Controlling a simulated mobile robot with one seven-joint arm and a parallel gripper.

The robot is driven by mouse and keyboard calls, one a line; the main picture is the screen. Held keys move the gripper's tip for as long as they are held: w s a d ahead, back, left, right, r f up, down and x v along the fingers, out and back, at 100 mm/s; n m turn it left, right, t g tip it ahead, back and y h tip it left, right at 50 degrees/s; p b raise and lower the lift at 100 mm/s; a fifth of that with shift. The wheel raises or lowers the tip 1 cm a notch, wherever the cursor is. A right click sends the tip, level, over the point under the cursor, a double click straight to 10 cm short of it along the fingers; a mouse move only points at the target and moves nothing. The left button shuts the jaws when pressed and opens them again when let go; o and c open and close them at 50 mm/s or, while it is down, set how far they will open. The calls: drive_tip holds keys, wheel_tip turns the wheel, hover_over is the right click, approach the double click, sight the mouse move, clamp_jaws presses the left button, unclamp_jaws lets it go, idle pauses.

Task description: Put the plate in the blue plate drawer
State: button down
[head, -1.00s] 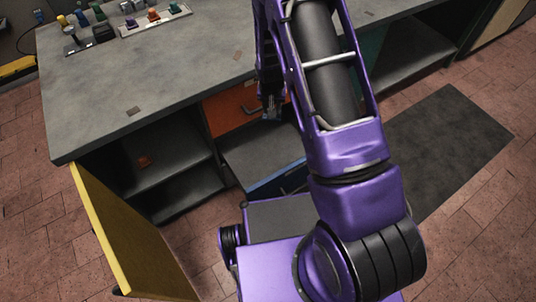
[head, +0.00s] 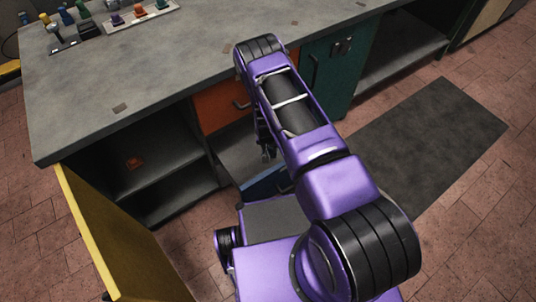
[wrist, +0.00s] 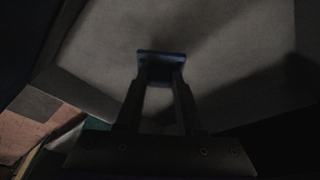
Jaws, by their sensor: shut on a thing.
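The blue plate drawer (head: 262,186) is pulled out from under the counter, and its grey inside shows in the head view. My gripper (head: 266,152) hangs over the open drawer, partly hidden by my purple arm. In the wrist view my gripper (wrist: 160,85) is shut on a small, dark bluish piece, which appears to be the plate (wrist: 160,66). Its outline is hard to make out in the dim light. A broad grey surface lies behind it, and I cannot tell whether the piece touches it.
An orange drawer (head: 219,108) is shut above the blue one. A yellow door (head: 110,235) stands open at the left, beside shelves with a small orange object (head: 134,163). A green door (head: 327,72) is at the right. The grey counter (head: 150,75) overhangs the drawers.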

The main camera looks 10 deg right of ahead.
drive_tip(key=shift+f+b, duration=0.4)
drive_tip(key=shift+f, duration=1.95)
drive_tip(key=shift+f, duration=0.1)
drive_tip(key=c, duration=0.5)
unclamp_jaws()
drive_tip(key=p+v, duration=0.2)
drive_tip(key=v, duration=1)
drive_tip(key=shift+w+p, duration=0.1)
drive_tip(key=shift+p, duration=0.2)
